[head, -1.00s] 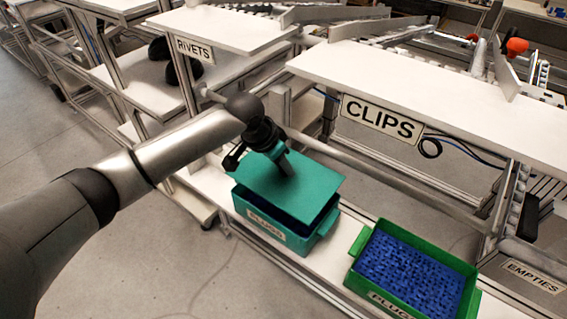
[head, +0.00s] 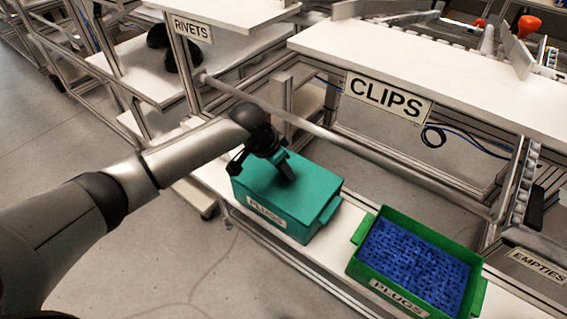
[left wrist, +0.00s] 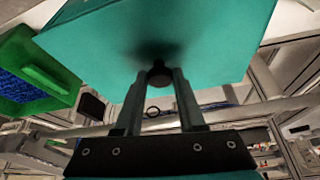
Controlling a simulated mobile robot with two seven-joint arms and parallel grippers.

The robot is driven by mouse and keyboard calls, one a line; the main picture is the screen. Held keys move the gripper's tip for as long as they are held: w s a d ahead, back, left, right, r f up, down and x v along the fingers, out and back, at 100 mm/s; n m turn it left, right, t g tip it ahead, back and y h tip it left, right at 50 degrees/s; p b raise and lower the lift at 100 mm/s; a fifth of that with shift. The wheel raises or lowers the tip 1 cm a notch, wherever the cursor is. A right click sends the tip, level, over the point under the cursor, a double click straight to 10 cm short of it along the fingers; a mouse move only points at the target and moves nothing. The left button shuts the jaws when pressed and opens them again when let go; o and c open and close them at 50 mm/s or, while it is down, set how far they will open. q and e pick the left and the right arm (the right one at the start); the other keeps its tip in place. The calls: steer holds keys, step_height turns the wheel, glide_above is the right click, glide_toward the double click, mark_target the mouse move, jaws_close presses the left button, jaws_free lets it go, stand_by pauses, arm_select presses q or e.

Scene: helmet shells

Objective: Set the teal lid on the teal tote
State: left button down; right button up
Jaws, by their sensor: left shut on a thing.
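The teal lid (head: 303,182) lies over the top of the teal tote (head: 268,219), flat and lined up with its rim as far as the head view shows. The tote has a PLUGS label on its front and stands on the low white shelf. My left gripper (head: 287,178) is above the lid, shut on its knob. In the left wrist view the fingers (left wrist: 158,85) close around the dark knob (left wrist: 159,72) under the broad teal face of the lid (left wrist: 200,35). The tote's inside is hidden. My right gripper is not in view.
A green tote (head: 361,262) full of blue plugs stands to the right on the same shelf. The bench with the CLIPS sign (head: 387,97) rises behind, and a metal rail (head: 330,135) runs behind the teal tote.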

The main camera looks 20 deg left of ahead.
arm_select(q)
steer(key=shift+f, duration=0.2)
steer(key=shift+c, duration=2.1)
jaws_free()
steer(key=shift+r, duration=0.15)
steer(key=v, duration=1.5)
steer(key=shift+a, duration=0.15)
